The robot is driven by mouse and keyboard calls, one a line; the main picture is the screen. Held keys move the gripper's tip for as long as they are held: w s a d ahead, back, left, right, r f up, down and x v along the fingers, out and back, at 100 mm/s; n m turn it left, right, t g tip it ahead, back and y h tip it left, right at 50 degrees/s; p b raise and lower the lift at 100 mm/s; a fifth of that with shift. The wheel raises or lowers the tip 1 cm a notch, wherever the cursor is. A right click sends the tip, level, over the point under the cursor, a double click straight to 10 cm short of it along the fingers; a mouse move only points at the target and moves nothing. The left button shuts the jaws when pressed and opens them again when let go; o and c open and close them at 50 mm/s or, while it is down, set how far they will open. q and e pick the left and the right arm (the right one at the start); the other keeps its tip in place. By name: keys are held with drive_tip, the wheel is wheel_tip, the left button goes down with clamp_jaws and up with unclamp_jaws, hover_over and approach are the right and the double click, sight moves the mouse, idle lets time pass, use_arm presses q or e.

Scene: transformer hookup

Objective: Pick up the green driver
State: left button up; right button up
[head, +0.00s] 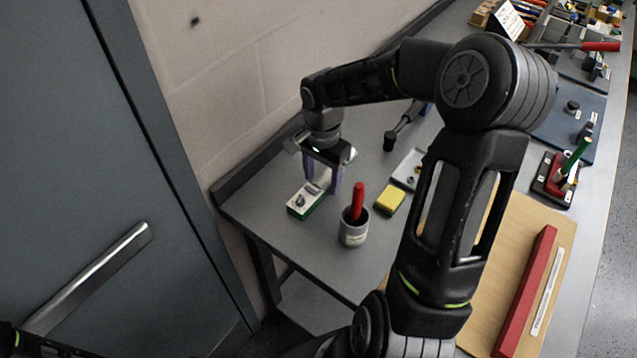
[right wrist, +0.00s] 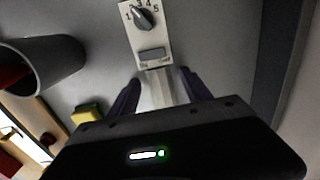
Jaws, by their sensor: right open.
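The green driver (head: 576,155) stands upright, its green handle up, in a dark and red holder (head: 551,180) on the right side of the bench in the head view. My right gripper (head: 322,188) is far to the left of it, pointing down with its purple fingers apart. It is above or beside a small white-topped green box with a dial (head: 303,203). In the right wrist view the open fingers (right wrist: 160,92) are near the end of that box (right wrist: 152,55), and no driver shows there. My left gripper is not in view.
A grey cup (head: 353,234) holding a red-handled tool (head: 357,202) and a yellow block (head: 390,200) stand close to the right gripper. A red bar (head: 525,290) lies on a wooden board (head: 495,265). A grey door (head: 90,190) is at left.

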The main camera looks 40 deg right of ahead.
drive_tip(key=shift+f, duration=0.25)
idle(0.4)
clamp_jaws()
idle(0.4)
drive_tip(key=shift+r, duration=0.1)
